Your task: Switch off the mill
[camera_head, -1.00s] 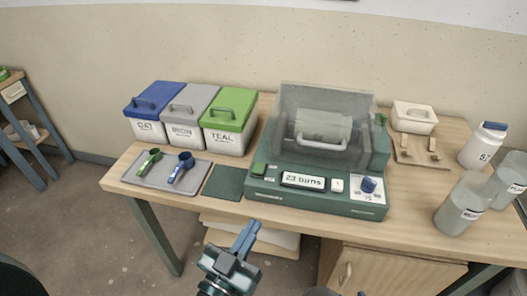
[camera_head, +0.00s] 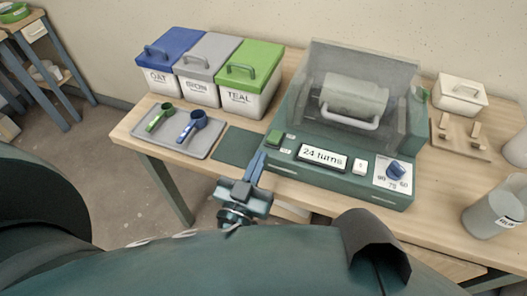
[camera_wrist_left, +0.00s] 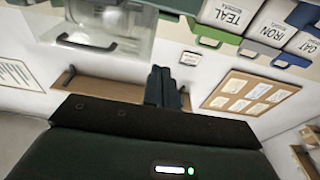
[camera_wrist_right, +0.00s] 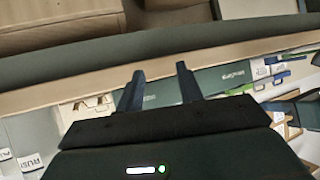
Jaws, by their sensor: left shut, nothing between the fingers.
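The mill (camera_head: 300,172) stands on the wooden table, a dark green base with a clear cover (camera_head: 385,60) down over a pale drum (camera_head: 352,97). Its display (camera_head: 322,157) reads "24 turns". A green button (camera_head: 274,137) is at the left of its front, a white button (camera_head: 360,166) marked 0 is right of the display, and a blue knob (camera_head: 396,168) is further right. My left gripper (camera_head: 257,160) is shut and empty, its tips near the mill's front left corner, below the green button; contact is unclear. My right gripper (camera_wrist_right: 160,72) is open and empty, seen only in its wrist view.
Blue, grey and green-lidded buckets (camera_head: 249,101) stand left of the mill. A wooden rack (camera_head: 440,128), a white lidded box (camera_head: 459,103) and grey jars (camera_head: 491,220) are at right.

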